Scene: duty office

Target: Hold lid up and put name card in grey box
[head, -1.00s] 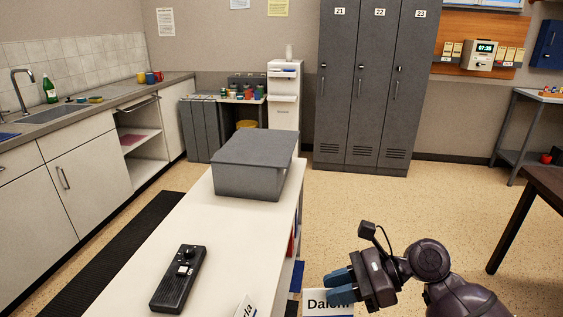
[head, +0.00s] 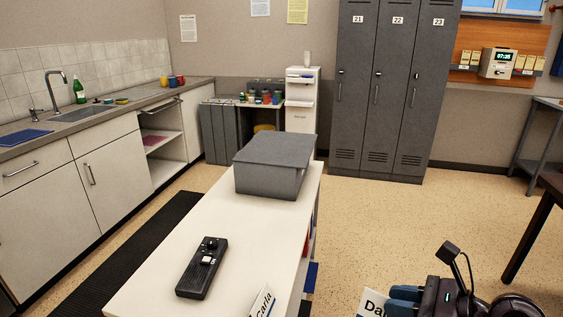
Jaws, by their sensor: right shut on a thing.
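The grey box (head: 268,183) stands at the far end of the white counter, with its grey lid (head: 275,150) lying shut on top. My right gripper (head: 400,300) is at the lower right, off the counter's right side. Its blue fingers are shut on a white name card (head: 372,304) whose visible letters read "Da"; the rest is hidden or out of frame. Another name card (head: 262,301), reading "Carla", stands tilted at the counter's near edge. My left gripper is not in view.
A black handheld radio (head: 202,268) lies on the near part of the white counter (head: 225,222). The counter top between the radio and the box is clear. Grey lockers (head: 385,95) stand at the back, and a dark table (head: 548,190) is at the right.

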